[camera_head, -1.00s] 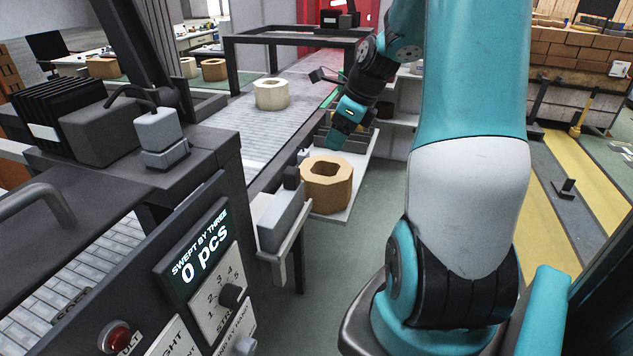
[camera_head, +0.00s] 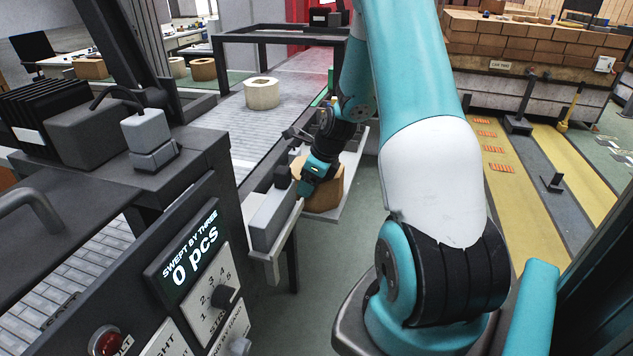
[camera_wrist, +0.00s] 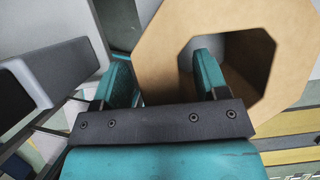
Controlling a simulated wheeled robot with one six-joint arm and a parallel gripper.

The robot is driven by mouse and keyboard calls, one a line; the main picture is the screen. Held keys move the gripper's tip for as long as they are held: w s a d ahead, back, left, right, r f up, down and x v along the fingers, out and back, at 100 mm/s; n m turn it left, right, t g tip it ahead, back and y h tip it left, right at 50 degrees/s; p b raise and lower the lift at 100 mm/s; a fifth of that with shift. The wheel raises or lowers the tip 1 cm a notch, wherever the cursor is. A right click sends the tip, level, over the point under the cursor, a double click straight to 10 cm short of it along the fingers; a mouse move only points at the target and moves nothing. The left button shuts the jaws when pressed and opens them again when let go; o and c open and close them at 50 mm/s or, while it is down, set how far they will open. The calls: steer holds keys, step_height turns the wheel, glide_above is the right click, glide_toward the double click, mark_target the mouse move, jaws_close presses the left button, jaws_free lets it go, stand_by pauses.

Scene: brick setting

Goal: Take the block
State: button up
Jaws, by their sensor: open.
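The block (camera_head: 328,192) is a tan, many-sided piece with an angular hole through its middle. It stands on a pale shelf beside the conveyor, partly hidden by my gripper in the head view. In the wrist view the block (camera_wrist: 290,95) fills the upper right. My gripper (camera_wrist: 160,80) is open over it. Its right finger shows against the hole, and its left finger is outside the block's left edge, so the block's wall appears between them. I cannot tell whether either finger touches it. My gripper also shows in the head view (camera_head: 311,180).
A paler block (camera_head: 262,93) stands on the conveyor (camera_head: 215,128). A grey box-shaped part (camera_head: 272,215) sits close to the left of the shelf (camera_head: 350,205). A control panel (camera_head: 195,270) reading "0 pcs" is at the front left. The green floor right of the shelf is clear.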

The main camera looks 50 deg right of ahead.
steer(key=shift+w+a+f, duration=0.15)
steer(key=shift+w+f, duration=0.15)
steer(key=shift+f, duration=0.35)
jaws_close()
steer(key=shift+r, duration=0.1)
